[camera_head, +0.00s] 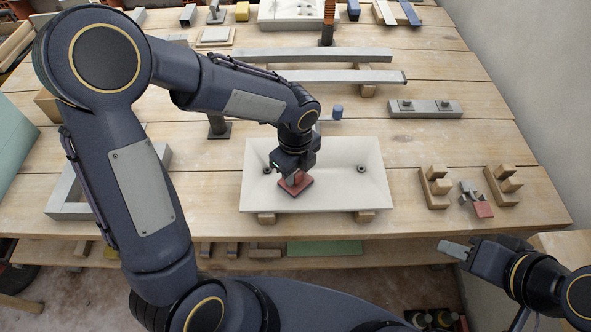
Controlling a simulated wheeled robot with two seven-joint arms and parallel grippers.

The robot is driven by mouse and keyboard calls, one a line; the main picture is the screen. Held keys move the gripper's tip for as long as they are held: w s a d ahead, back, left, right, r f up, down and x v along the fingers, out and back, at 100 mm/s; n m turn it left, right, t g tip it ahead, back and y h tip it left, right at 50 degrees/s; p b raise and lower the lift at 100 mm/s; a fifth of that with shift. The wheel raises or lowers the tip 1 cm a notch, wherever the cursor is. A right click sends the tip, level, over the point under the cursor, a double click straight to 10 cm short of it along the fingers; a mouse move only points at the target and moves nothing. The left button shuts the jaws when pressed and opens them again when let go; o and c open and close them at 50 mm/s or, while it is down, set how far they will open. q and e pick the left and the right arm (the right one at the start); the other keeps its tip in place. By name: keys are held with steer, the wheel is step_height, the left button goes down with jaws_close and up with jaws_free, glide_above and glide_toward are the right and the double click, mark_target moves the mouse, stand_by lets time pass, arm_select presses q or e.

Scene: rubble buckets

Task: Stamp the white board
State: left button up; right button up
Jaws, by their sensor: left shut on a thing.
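The white board (336,190) lies on small wooden blocks on the wooden table, in the middle of the head view. It has two dark round fittings, one left and one right. My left gripper (294,172) is over the left half of the board, pointing down, shut on a red stamp (296,184). The stamp's flat red base is at or just above the board; I cannot tell if it touches. No mark shows on the visible board. My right gripper (455,250) is at the lower right, off the table's front edge; whether its fingers are apart is unclear.
Wooden step blocks (434,187) and a red-based metal piece (477,200) stand right of the board. A grey bar (425,108) and long grey beams (340,77) lie behind. A grey frame (68,201) lies left. Bare table shows between board and blocks.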

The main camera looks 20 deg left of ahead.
arm_select(q)
steer(key=shift+s, duration=0.1)
stand_by(0.4)
step_height(320, 180, up, 7)
steer(key=p, duration=0.6)
steer(key=shift+o, duration=0.5)
steer(key=shift+a+f, duration=0.1)
steer(key=shift+c, duration=0.5)
